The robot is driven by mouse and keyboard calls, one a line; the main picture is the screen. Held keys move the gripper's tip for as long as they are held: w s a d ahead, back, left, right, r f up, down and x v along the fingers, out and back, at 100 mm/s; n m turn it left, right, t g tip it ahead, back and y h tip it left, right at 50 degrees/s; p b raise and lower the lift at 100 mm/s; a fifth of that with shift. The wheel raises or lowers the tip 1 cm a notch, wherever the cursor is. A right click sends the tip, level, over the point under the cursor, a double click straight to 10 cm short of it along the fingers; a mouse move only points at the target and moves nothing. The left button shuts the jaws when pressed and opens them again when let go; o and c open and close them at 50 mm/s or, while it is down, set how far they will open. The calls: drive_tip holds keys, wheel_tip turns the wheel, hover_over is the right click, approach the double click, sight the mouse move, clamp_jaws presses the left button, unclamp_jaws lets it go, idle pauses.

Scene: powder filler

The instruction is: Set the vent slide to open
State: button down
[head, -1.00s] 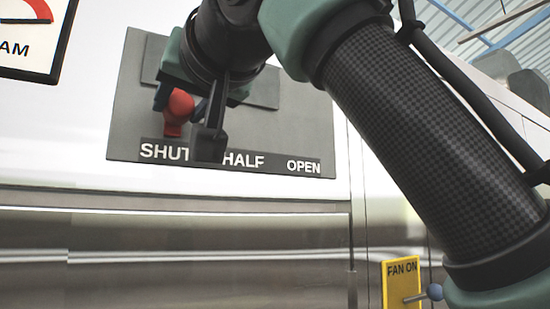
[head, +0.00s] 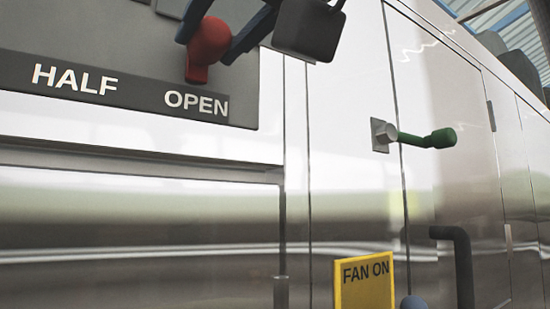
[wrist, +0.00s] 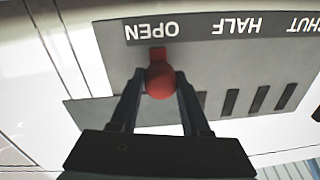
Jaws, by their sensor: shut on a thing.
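The red knob of the vent slide (head: 208,45) stands above the word OPEN on the grey vent plate (head: 105,30) in the head view. The knob also shows in the wrist view (wrist: 159,80), with its red pointer beside OPEN. My gripper (head: 215,30) is shut on the knob, one dark finger on each side of it. In the wrist view my gripper (wrist: 158,85) holds the ball between its fingertips. The label strip (head: 130,93) shows HALF and OPEN in the head view; the wrist view also shows part of SHUT.
A green-handled lever (head: 430,139) sticks out from the steel door to the right. A yellow FAN ON plate (head: 364,284) with a blue-grey knob (head: 412,302) is below. A dark bent handle (head: 462,262) is at lower right.

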drive_tip(key=shift+w+d, duration=0.25)
drive_tip(key=shift+d, duration=0.15)
drive_tip(key=shift+a+r, duration=0.1)
drive_tip(key=c, duration=0.8)
unclamp_jaws()
drive_tip(key=shift+c, duration=0.2)
drive_tip(key=o, duration=0.5)
drive_tip(key=shift+d, duration=0.2)
drive_tip(key=shift+c, duration=0.2)
drive_tip(key=shift+a, duration=0.15)
